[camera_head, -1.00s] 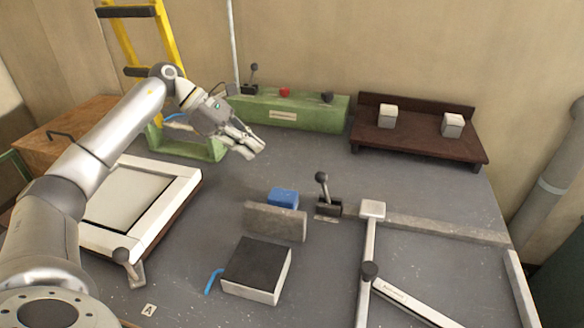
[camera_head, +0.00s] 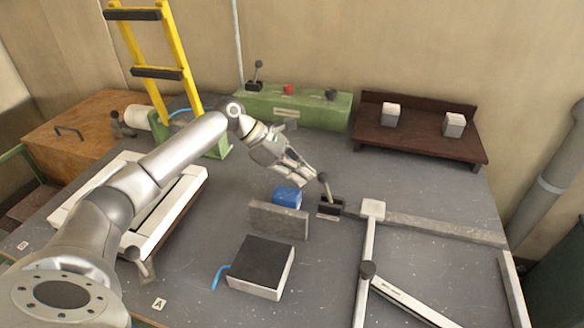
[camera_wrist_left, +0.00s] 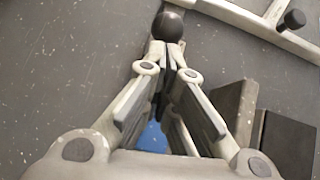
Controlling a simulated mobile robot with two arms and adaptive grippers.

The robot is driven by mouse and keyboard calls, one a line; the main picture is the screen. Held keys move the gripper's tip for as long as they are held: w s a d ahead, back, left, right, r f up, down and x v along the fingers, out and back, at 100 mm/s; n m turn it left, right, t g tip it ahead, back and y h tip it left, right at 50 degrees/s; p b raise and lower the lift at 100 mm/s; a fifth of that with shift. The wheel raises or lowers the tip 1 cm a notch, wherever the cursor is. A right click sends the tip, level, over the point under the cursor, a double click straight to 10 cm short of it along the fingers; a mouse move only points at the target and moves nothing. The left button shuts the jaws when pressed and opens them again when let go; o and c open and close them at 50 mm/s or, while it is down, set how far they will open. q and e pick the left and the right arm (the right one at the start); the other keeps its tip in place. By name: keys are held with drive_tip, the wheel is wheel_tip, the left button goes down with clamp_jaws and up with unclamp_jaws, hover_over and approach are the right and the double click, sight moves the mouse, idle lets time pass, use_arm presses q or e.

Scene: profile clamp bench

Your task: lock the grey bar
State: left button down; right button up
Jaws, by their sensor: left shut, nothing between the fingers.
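My left gripper (camera_head: 312,179) is shut and empty, with its fingertips right beside the black ball knob (camera_head: 323,177) of a small lever. The lever leans slightly left on its dark base (camera_head: 331,208). In the left wrist view the knob (camera_wrist_left: 167,27) lies just beyond the closed tips (camera_wrist_left: 167,48); I cannot tell if they touch. A grey upright slab (camera_head: 279,220) stands before a blue block (camera_head: 287,197), left of the lever. A long grey bar (camera_head: 440,228) lies right of the lever, from a white corner block (camera_head: 373,209). My right gripper is not in view.
A black-topped block (camera_head: 262,265) stands in front of the slab. A green control box (camera_head: 300,107) and a brown rack (camera_head: 420,140) stand at the back. The bench between them is clear.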

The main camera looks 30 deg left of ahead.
use_arm(q)
drive_tip(key=shift+r, duration=0.1)
idle(0.3)
drive_tip(key=shift+w+d+r+p, duration=0.15)
drive_tip(key=shift+d+p, duration=0.1)
drive_tip(key=shift+p, duration=0.15)
drive_tip(key=shift+d+r+y, duration=0.1)
drive_tip(key=shift+r+y, duration=0.05)
drive_tip(key=shift+y, duration=0.35)
